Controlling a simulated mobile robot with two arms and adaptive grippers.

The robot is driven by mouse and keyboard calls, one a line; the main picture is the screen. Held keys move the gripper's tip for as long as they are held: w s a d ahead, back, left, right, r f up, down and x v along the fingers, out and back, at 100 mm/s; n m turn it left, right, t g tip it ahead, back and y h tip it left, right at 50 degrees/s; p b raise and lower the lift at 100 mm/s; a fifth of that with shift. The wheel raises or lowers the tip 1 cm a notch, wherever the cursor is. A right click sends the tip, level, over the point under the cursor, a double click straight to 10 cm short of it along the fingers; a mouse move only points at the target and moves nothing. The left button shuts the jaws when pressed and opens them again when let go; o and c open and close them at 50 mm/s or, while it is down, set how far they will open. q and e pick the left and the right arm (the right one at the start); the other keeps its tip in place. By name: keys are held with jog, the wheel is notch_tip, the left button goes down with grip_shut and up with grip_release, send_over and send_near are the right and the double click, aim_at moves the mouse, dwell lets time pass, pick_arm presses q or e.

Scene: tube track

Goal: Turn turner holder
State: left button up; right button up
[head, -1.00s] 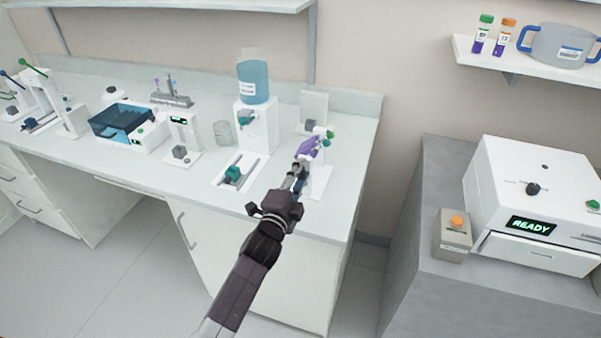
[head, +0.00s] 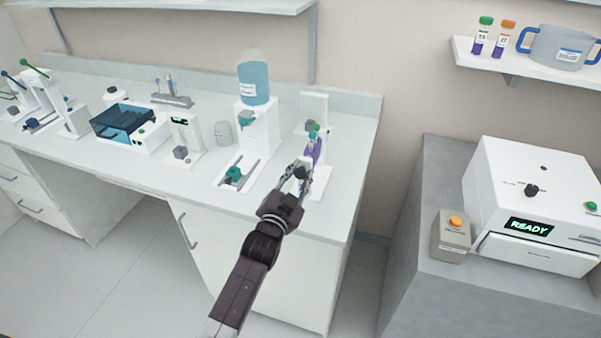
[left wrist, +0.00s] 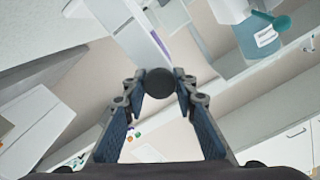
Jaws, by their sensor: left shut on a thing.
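The turner (head: 313,106) is a white stand at the right end of the bench. Its holder carries a tube with purple contents (head: 317,150) and a green cap, now standing close to upright. My left gripper (head: 299,168) is in front of the turner, shut on a dark round knob (head: 300,173). In the left wrist view the knob (left wrist: 159,83) sits between the two fingertips. The gripper and knob hide the lower front of the turner. My right gripper is in neither view.
Left of the turner stands a white dispenser (head: 258,134) with a blue bottle (head: 254,80) on top. A glass beaker (head: 223,133) and a blue-lidded box (head: 122,119) are further left. A grey counter with a white READY machine (head: 520,180) stands at the right.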

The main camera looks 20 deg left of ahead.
pick_arm(q)
jog(key=shift+f+n, duration=0.15)
jog(key=shift+n, duration=0.25)
jog(key=o, duration=1.1)
jog(key=shift+s, duration=0.1)
jog(key=s, duration=1.2)
jog(key=shift+a, duration=0.2)
jog(key=shift+w, duration=0.1)
